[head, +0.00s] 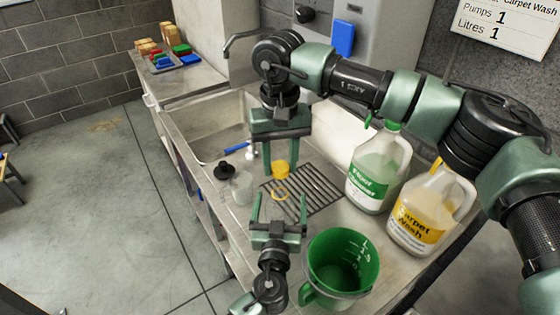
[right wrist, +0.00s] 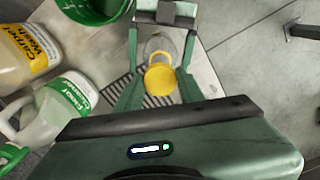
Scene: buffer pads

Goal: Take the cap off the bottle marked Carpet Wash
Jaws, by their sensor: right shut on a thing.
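The bottle marked Carpet Wash (head: 418,222) stands upright at the right of the counter, with a yellow label and pale contents. It also shows in the right wrist view (right wrist: 32,50). Its top is partly behind my right arm; a bit of yellow shows there, and I cannot tell whether it is a cap. My right gripper (head: 284,172) points down over the drain grid, shut on a yellow cap (head: 281,169), away from the bottle. The cap faces the right wrist view (right wrist: 160,79), with something clear behind it. My left gripper (head: 279,204) is open below, fingers spread.
A Floor Cleaner bottle (head: 373,180) with green label stands beside Carpet Wash. A green measuring jug (head: 341,262) is in front. A clear container (head: 241,188) and black-topped item (head: 224,171) stand left of the drain grid (head: 318,190). The sink (head: 208,130) lies behind.

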